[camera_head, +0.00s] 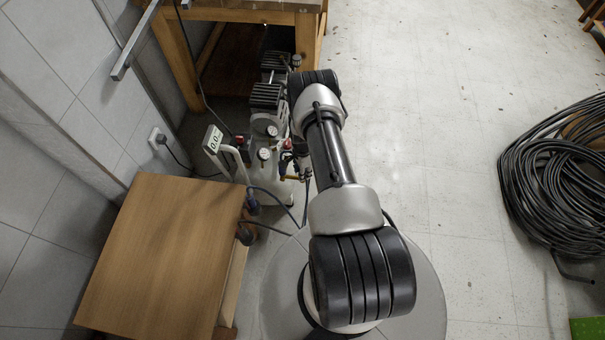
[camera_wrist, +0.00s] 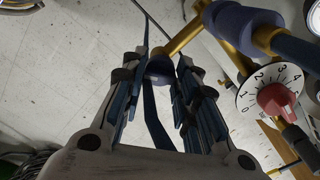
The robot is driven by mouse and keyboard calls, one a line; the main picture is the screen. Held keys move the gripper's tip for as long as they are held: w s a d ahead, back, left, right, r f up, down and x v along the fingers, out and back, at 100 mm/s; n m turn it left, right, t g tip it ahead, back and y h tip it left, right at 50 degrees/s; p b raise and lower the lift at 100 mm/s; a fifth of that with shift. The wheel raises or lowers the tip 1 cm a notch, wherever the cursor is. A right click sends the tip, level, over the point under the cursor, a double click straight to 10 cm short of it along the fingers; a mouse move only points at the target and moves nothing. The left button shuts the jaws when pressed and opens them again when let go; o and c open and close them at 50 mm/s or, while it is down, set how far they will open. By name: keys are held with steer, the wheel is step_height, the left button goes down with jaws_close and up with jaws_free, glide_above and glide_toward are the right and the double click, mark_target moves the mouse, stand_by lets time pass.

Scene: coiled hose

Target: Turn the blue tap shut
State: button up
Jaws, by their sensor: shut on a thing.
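The blue tap (camera_wrist: 158,70) shows in the wrist view as a rounded blue end on a brass pipe (camera_wrist: 186,37), with a narrow blue strip running down between the fingers. My gripper (camera_wrist: 161,62) has one finger on each side of it and is shut on the tap. The exact contact is partly hidden by the fingers. In the head view my arm covers most of this spot, and the tap cannot be made out clearly.
A red knob (camera_wrist: 277,98) on a numbered white dial sits close to the right finger. The compressor (camera_head: 266,98) with gauges stands beyond my arm. A wooden box (camera_head: 165,255) is at left, a coiled black hose (camera_head: 560,175) at right. Open floor lies between arm and hose.

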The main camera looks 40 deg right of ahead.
steer(key=n+b, duration=0.3)
steer(key=n, duration=0.3)
steer(key=shift+f+b, duration=0.1)
steer(key=shift+b, duration=0.3)
steer(key=n+b, duration=0.1)
steer(key=n, duration=0.4)
steer(key=shift+n, duration=0.4)
steer(key=o, duration=1.1)
steer(key=shift+c, duration=0.2)
steer(key=shift+r, duration=0.2)
step_height(320, 180, up, 12)
steer(key=shift+f, duration=0.1)
